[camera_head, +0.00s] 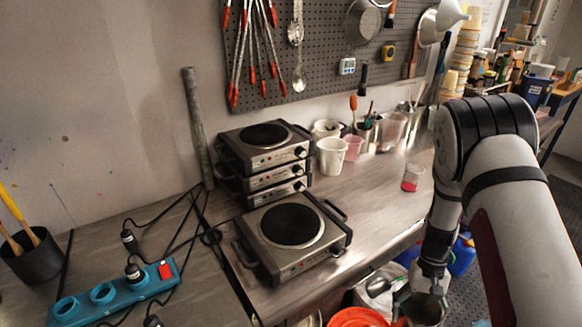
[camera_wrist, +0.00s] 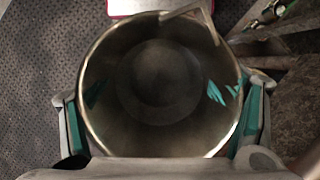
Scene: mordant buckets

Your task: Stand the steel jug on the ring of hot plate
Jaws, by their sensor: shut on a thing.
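The steel jug (camera_head: 423,309) is at the bottom right of the head view, held below my gripper (camera_head: 430,277) and past the front edge of the bench. In the wrist view I look down into the open mouth of the jug (camera_wrist: 160,90), which appears empty. The gripper's fingers (camera_wrist: 160,118) lie on both sides of the jug and are shut on it. The hot plate (camera_head: 293,236) stands on the bench at the centre of the head view, left of the jug. Its dark round ring (camera_head: 291,224) is bare and faces up.
A stack of more hot plates (camera_head: 268,160) stands just behind. White pots (camera_head: 331,156) and a small beaker with pink content (camera_head: 412,178) stand at the back. A blue power strip (camera_head: 120,293) with cables lies left. The bench right of the hot plate is clear. An orange bucket (camera_head: 358,318) is below.

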